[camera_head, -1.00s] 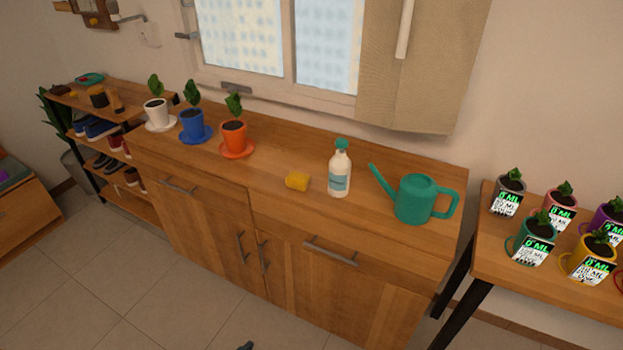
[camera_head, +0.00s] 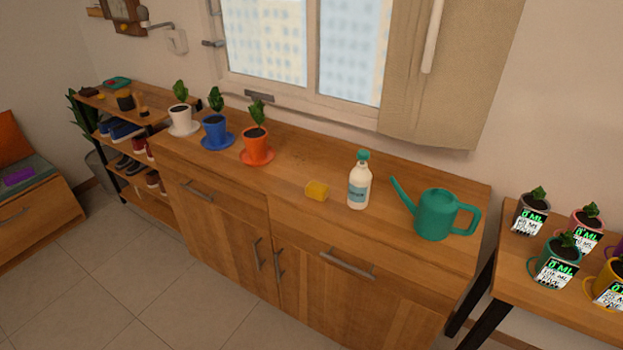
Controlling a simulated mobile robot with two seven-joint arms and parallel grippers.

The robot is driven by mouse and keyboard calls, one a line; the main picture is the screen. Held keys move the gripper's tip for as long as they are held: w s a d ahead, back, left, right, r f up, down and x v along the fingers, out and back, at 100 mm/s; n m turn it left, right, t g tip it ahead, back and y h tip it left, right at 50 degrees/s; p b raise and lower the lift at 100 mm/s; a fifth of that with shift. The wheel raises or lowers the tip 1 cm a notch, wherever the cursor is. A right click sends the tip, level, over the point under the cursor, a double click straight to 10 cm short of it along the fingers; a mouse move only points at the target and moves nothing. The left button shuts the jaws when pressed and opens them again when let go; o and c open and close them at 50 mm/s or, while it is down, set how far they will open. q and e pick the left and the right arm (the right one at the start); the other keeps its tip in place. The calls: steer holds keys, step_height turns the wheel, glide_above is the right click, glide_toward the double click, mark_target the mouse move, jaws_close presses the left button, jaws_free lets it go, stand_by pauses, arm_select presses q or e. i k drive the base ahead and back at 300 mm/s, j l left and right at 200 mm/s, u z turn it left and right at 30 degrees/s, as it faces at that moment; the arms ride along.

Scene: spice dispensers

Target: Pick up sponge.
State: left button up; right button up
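Neither of my grippers shows in the head view.
An orange pot (camera_head: 257,147), a blue pot (camera_head: 215,131) and a white pot (camera_head: 180,119) stand on saucers to the left. A green watering can (camera_head: 437,214) stands right of the bottle. A side table (camera_head: 531,299) holds several labelled mugs with plants. The tiled floor in front is clear.

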mark_target(317, 191)
steer(key=i+j, duration=0.4)
steer(key=j, duration=0.25)
steer(key=i+j+z, duration=0.3)
steer(key=j, duration=0.3)
steer(key=i+j+z, duration=0.15)
steer(key=i+j, duration=0.05)
steer(key=j, duration=0.1)
